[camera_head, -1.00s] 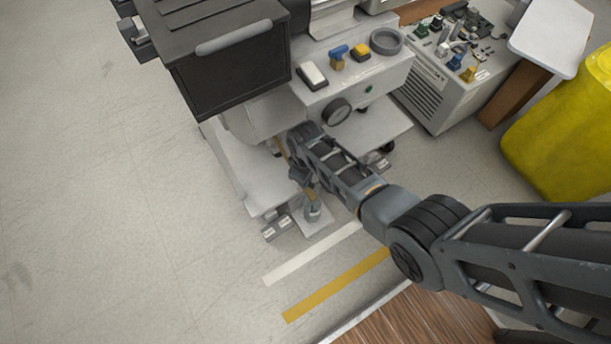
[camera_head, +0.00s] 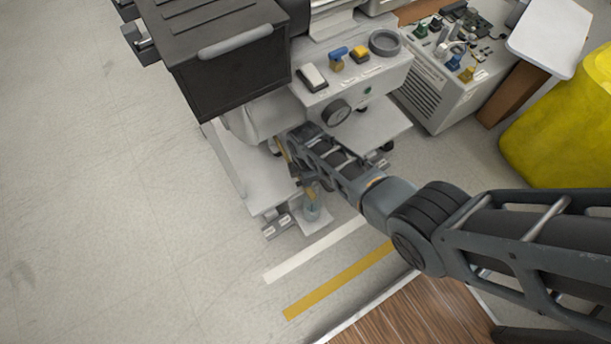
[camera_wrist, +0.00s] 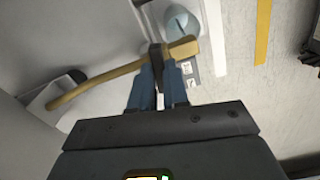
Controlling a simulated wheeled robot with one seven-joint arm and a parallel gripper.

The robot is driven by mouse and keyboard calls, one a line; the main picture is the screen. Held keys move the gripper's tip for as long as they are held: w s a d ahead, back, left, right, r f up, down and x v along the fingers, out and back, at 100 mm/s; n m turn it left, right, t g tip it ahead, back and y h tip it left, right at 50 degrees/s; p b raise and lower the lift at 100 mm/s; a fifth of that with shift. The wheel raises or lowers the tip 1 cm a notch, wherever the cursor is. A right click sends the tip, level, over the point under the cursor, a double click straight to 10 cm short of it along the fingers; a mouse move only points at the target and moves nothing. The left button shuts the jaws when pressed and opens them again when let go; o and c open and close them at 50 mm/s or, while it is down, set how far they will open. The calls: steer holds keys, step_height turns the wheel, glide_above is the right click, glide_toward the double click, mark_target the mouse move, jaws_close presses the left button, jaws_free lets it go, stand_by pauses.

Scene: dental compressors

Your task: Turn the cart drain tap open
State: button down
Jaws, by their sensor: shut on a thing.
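The white cart (camera_head: 235,165) stands at the centre of the head view. In the wrist view a tan drain pipe (camera_wrist: 105,82) runs from its side and ends in a thicker brass-coloured tap body (camera_wrist: 182,49). A dark tap lever (camera_wrist: 156,56) crosses the pipe. My gripper (camera_wrist: 158,78) has its two blue fingers shut on this lever, just beside the pipe. In the head view my arm hides most of the gripper and the tap. A translucent cup (camera_head: 312,208) stands on a small plate near the pipe's end; it also shows in the wrist view (camera_wrist: 181,20).
A black box (camera_head: 235,75) and a panel with a gauge (camera_head: 337,111) sit above on the cart. A grey unit (camera_head: 440,85) and a yellow bin (camera_head: 560,130) stand at the right. White and yellow floor stripes lie in front; the left floor is clear.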

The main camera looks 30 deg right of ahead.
steer(key=shift+n, duration=1.1)
steer(key=c, duration=1.1)
jaws_free()
steer(key=shift+r+p, duration=2.1)
steer(key=shift+r, duration=1.8)
